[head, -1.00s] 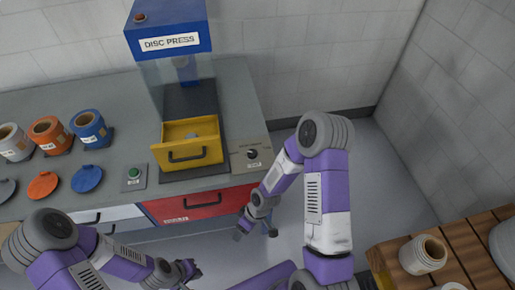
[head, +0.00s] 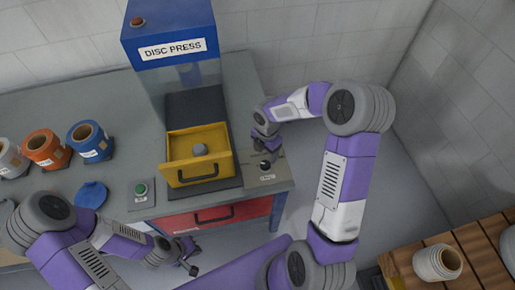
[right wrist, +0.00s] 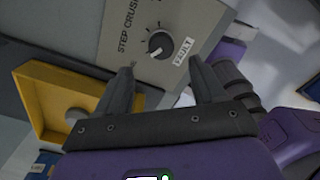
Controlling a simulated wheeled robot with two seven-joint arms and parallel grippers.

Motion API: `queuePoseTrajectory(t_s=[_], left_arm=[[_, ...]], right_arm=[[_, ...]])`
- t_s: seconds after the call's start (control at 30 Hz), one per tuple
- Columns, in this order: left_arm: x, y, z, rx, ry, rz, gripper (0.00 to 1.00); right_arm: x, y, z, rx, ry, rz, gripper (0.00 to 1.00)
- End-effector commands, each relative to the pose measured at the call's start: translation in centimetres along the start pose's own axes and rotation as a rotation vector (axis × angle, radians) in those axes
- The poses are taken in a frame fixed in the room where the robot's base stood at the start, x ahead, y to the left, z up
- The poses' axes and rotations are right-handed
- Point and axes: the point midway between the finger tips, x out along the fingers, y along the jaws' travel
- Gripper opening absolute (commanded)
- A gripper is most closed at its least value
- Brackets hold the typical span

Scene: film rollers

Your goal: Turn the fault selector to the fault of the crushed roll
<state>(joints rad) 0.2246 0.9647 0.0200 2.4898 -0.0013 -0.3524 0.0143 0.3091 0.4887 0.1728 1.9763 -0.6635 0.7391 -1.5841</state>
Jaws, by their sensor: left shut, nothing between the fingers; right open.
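The fault selector (head: 265,165) is a dark knob on a grey panel right of the press. In the right wrist view the knob (right wrist: 160,44) has a white mark at its lower left; beside it are the words "STEP" and "CRUSH", partly cut off, and a "FAULT" label. My right gripper (head: 262,145) is open above the panel; in its wrist view the fingertips (right wrist: 162,66) are apart, short of the knob and not visibly touching it. My left gripper (head: 190,267) is shut and empty, low in front of the bench. I cannot tell which roll is crushed.
The blue disc press (head: 170,22) has an open yellow drawer (head: 200,172) holding a grey round piece, left of the selector. White, orange (head: 46,149) and blue (head: 89,142) rolls stand at left. A green button (head: 141,189) is nearer. A wooden pallet (head: 470,235) with rolls is lower right.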

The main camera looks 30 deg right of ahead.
Motion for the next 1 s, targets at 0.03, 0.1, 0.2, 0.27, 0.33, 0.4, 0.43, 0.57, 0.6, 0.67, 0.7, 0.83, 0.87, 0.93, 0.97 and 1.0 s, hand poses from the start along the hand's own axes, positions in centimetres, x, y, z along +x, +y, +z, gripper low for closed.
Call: queuePoseTrajectory(t_s=[0.03, 0.1, 0.2, 0.27, 0.33, 0.4, 0.43, 0.57, 0.6, 0.67, 0.7, 0.83, 0.87, 0.93, 0.97, 1.0], left_arm=[[0.1, -0.1, 0.1, 0.000, -0.001, 0.000, 0.00], [0.3, -0.1, 0.1, 0.000, -0.001, 0.000, 0.00], [0.6, -0.3, 0.1, 0.000, -0.002, 0.000, 0.00], [0.8, -0.3, 0.0, -0.001, -0.002, 0.000, 0.00], [1.1, -0.4, 0.0, -0.001, -0.002, 0.000, 0.00], [1.3, -0.5, 0.0, -0.001, -0.002, 0.000, 0.00], [1.4, -0.5, 0.0, -0.001, -0.002, 0.000, 0.00], [1.6, -0.6, 0.0, 0.000, -0.001, 0.000, 0.00], [1.6, -0.6, 0.0, 0.000, -0.001, 0.000, 0.00], [1.6, -0.6, 0.0, 0.000, -0.001, 0.000, 0.00], [1.6, -0.6, 0.0, 0.000, -0.001, 0.000, 0.00], [1.6, -0.6, 0.0, 0.000, -0.001, 0.000, 0.00], [1.6, -0.6, 0.0, 0.000, -0.001, 0.000, 0.00], [1.6, -0.6, 0.0, 0.000, -0.001, 0.000, 0.00], [1.6, -0.6, 0.0, 0.000, -0.001, 0.000, 0.00], [1.6, -0.6, 0.0, 0.000, -0.001, 0.000, 0.00]], right_arm=[[0.4, -0.1, 0.0, 0.000, 0.001, -0.003, 0.69], [1.1, -0.1, -0.1, 0.001, 0.003, -0.004, 0.69], [2.7, -0.1, -0.1, 0.000, 0.003, -0.004, 0.69], [3.7, -0.1, -0.1, 0.000, 0.004, -0.003, 0.69], [4.9, -0.1, -0.1, 0.001, 0.003, -0.004, 0.69], [5.8, -0.1, -0.1, 0.001, 0.003, -0.003, 0.69], [6.2, 0.0, -0.1, 0.001, 0.003, -0.003, 0.69], [7.3, 0.0, -0.1, 0.002, 0.002, -0.002, 0.69], [7.4, 0.0, -0.1, 0.002, 0.002, -0.002, 0.69], [7.6, 0.0, -0.1, 0.002, 0.002, -0.001, 0.69], [7.6, 0.0, -0.1, 0.002, 0.002, -0.001, 0.69], [7.6, 0.0, -0.1, 0.003, 0.002, 0.000, 0.69], [7.6, 0.0, -0.1, 0.003, 0.002, 0.000, 0.69], [7.5, 0.0, -0.1, 0.003, 0.002, 0.000, 0.63], [7.5, 0.0, -0.1, 0.002, 0.002, 0.000, 0.58], [7.5, 0.0, -0.1, 0.003, 0.002, 0.000, 0.52]])
